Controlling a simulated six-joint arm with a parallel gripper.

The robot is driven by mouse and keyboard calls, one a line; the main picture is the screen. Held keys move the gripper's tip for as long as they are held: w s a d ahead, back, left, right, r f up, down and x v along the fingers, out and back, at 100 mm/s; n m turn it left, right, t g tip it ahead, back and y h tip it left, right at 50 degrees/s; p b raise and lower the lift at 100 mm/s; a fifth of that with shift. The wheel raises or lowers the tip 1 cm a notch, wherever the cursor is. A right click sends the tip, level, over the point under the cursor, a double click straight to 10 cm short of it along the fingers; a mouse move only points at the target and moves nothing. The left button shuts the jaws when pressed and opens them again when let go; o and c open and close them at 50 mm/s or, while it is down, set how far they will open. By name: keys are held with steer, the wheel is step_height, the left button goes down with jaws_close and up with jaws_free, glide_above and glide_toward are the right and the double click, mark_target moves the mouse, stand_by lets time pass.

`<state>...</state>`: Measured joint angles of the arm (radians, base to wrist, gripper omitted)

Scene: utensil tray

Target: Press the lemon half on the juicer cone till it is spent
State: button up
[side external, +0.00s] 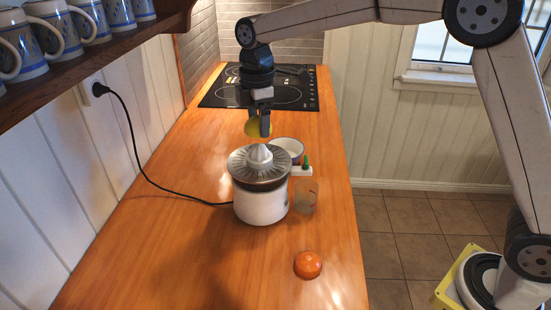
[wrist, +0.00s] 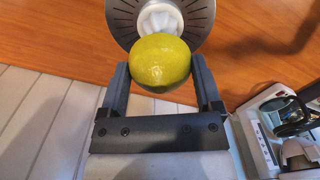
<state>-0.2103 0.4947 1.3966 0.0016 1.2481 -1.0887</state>
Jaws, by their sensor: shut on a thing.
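A yellow-green lemon half (side external: 254,127) is held in my gripper (side external: 265,124), just above the juicer cone (side external: 259,154). In the side view a gap shows between the lemon and the cone tip. The wrist view shows the lemon's rounded skin (wrist: 161,62) between the two fingers of my gripper (wrist: 161,72); its cut face is hidden. The juicer (side external: 261,205) has a white body and a grey ribbed dish (side external: 241,166), and stands upright on the wooden counter. In the wrist view the cone (wrist: 160,20) shows partly behind the lemon.
A clear glass (side external: 306,198) stands right of the juicer, with a bowl (side external: 289,147) behind it. An orange fruit (side external: 308,265) lies in front. A black cord (side external: 140,165) runs to the wall socket. A shelf of mugs (side external: 45,40) overhangs at left. The front left counter is clear.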

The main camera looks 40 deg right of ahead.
mark_target(260, 144)
steer(key=shift+f, duration=2.2)
steer(key=shift+f, duration=0.4)
steer(key=shift+s+f, duration=0.1)
steer(key=shift+f, duration=0.15)
stand_by(5.2)
